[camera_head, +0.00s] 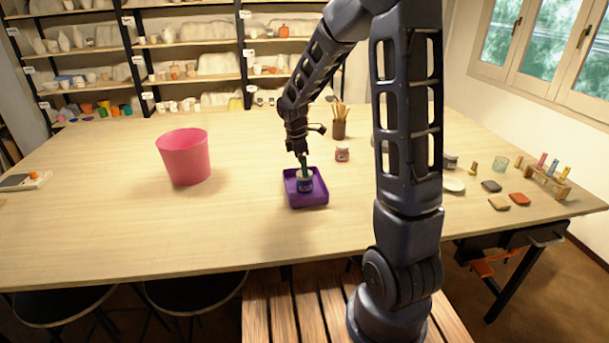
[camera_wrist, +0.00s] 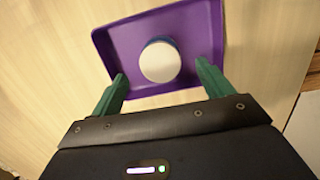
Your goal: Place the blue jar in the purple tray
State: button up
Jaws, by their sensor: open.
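The blue jar (camera_head: 305,185) with a pale lid stands upright inside the purple tray (camera_head: 318,201) on the table. In the wrist view the jar's white lid (camera_wrist: 160,62) shows near the tray's middle, and the tray's rim (camera_wrist: 100,45) surrounds it. My gripper (camera_head: 304,165) is just above the jar in the head view. In the wrist view its green fingers (camera_wrist: 162,82) are spread apart on either side, with a gap between each finger and the jar. Nothing is held between them.
A pink bin (camera_head: 184,158) stands left of the tray. A small red-labelled jar (camera_head: 342,153) and a brown cup of brushes (camera_head: 339,122) are behind it to the right. Glaze tiles (camera_head: 499,203) and a rack of tubes (camera_head: 548,180) lie far right. The table's front left is clear.

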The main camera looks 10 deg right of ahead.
aim_at(301, 173)
jog(key=r, duration=0.5)
jog(key=shift+a, duration=0.35)
jog(key=s+d+r+m+t+y, duration=0.1)
jog(key=s+d+r+m+t, duration=0.1)
jog(key=s+d+r+m, duration=0.75)
jog(key=s+d+r+m+t, duration=0.1)
jog(key=s+d+r+m, duration=0.1)
jog(key=s+m, duration=0.2)
jog(key=s+d+r+m+t, duration=0.1)
jog(key=s+m, duration=0.3)
jog(key=s, duration=0.7)
jog(key=shift+s+d+r+t+y, duration=0.3)
jog(key=shift+d+r+y, duration=0.1)
jog(key=shift+d, duration=0.3)
